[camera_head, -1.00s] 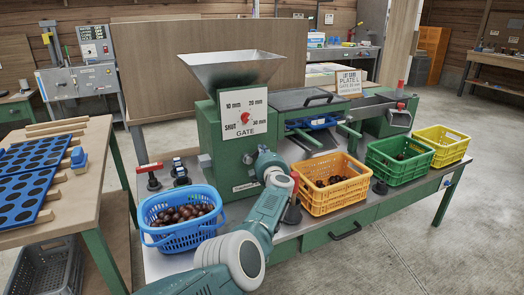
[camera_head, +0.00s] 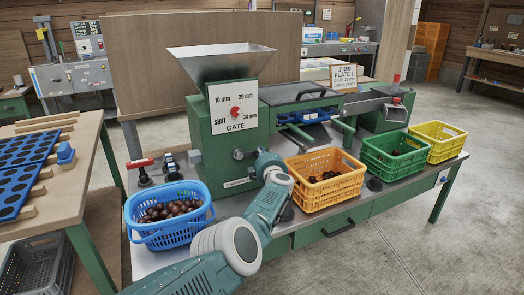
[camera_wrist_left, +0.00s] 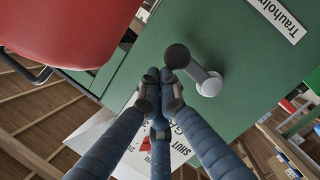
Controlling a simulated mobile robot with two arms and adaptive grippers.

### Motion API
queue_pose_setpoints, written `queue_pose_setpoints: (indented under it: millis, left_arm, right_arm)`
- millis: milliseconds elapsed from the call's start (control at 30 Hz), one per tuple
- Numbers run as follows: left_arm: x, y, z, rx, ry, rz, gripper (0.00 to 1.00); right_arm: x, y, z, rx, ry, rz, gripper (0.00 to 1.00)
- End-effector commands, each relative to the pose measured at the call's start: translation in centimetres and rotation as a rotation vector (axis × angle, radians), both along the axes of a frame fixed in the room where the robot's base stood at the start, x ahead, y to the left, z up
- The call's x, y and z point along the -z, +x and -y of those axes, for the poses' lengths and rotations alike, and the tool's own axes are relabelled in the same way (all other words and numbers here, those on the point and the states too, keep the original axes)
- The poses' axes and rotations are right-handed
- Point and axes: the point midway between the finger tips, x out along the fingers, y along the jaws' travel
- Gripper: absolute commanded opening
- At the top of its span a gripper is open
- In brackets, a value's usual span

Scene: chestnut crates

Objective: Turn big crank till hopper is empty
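The green machine (camera_head: 205,130) carries a grey metal hopper (camera_head: 222,64); the hopper's inside is hidden. Below the white gate panel (camera_head: 235,108), a crank hub (camera_head: 238,154) sits on the front face. In the head view the left gripper (camera_head: 268,160) is at the machine's front, right of the hub. My right gripper is out of view.
A blue basket (camera_head: 165,237) of chestnuts stands at the front left. Orange (camera_head: 325,200), green (camera_head: 392,170) and yellow (camera_head: 445,150) crates stand along the right; chestnuts show in the orange and green ones. A red-handled clamp (camera_head: 140,164) is left of the machine.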

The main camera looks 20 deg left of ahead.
Motion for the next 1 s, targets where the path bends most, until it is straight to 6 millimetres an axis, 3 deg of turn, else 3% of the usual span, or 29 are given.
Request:
queue_pose_setpoints:
  millis: [400,1000]
  left_arm:
    - [1.4,-0.2,-0.2,0.001,0.106,-0.129,0.00]
    - [1.6,-0.3,-0.3,-0.001,0.137,-0.164,0.00]
  right_arm:
    - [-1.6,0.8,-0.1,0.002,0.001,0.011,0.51]
    - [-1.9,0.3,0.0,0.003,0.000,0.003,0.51]
